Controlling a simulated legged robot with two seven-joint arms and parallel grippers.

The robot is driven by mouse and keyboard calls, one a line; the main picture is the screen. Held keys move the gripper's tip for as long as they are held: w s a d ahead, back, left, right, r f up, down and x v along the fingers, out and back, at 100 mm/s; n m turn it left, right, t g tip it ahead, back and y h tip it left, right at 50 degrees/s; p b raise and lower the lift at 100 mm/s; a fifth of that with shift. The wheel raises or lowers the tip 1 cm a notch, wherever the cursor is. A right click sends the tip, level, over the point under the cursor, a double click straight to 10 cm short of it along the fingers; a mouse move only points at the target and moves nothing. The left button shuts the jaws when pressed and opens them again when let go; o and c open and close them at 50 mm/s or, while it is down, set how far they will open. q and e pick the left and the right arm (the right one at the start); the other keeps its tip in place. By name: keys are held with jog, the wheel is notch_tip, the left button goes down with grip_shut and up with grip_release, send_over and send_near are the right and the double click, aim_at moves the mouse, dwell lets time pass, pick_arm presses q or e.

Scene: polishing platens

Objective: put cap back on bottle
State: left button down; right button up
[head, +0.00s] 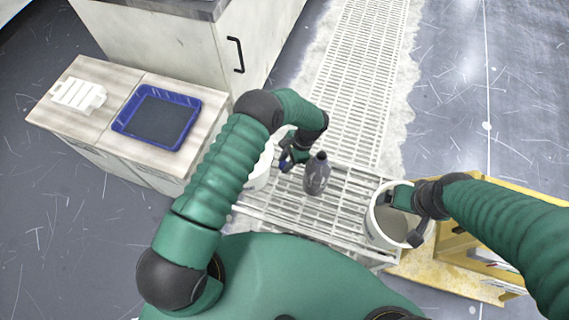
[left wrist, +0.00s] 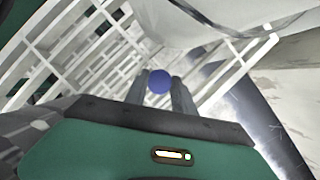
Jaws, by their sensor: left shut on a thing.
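A dark grey-purple bottle (head: 317,174) stands upright on the white slatted rack, with a dark neck at its top. My left gripper (head: 286,160) is just left of the bottle, apart from it. It is shut on a small round blue cap (left wrist: 159,82), which sits between the fingertips in the left wrist view. In the head view the blue cap (head: 283,165) shows only as a small patch. My right gripper (head: 400,215) is over the white bucket at the right; its finger opening is not clear.
The white slatted rack (head: 275,210) carries the white bucket (head: 373,232) and a white container (head: 262,172), partly hidden behind my left arm. A blue tray (head: 188,97) and a white rack piece (head: 78,95) lie on the cabinet. A yellow frame (head: 450,282) stands at right.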

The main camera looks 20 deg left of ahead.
pick_arm(q)
notch_tip(320, 180, up, 10)
jog(key=p, duration=0.4)
pick_arm(e)
jog(key=shift+w+v, duration=0.2)
jog(key=shift+v, duration=0.75)
jog(key=shift+w+v, duration=0.25)
jog(key=shift+v, duration=0.75)
jog(key=shift+o, duration=0.5)
jog(key=shift+r, duration=0.15)
